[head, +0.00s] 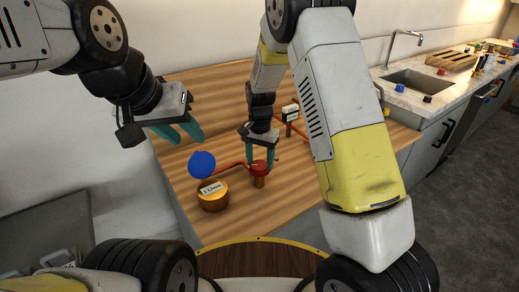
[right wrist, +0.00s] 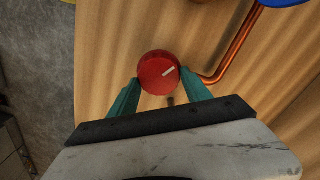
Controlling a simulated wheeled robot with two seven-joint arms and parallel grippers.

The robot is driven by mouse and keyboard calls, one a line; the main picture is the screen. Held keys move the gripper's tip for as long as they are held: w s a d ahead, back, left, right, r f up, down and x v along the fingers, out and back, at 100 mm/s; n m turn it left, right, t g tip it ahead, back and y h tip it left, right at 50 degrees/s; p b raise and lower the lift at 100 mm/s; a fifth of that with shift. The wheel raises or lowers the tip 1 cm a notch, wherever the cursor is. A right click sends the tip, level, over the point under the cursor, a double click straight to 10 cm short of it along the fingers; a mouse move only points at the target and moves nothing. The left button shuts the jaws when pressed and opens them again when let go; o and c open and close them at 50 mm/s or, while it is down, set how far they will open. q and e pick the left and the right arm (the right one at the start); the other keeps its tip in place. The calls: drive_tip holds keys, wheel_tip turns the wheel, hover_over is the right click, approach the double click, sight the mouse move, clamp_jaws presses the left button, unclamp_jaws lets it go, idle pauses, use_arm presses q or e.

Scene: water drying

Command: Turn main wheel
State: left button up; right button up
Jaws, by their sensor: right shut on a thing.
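A small labelled tag (head: 290,113) stands farther back. A sink (head: 415,84) and small coloured objects are at the right.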

sight(260, 164)
drive_tip(key=shift+w+m, duration=0.1)
drive_tip(key=shift+m, duration=0.2)
drive_tip(key=o, duration=1.4)
wheel_tip(260, 164, up, 8)
drive_tip(key=shift+f, duration=0.2)
drive_tip(key=shift+r, duration=0.15)
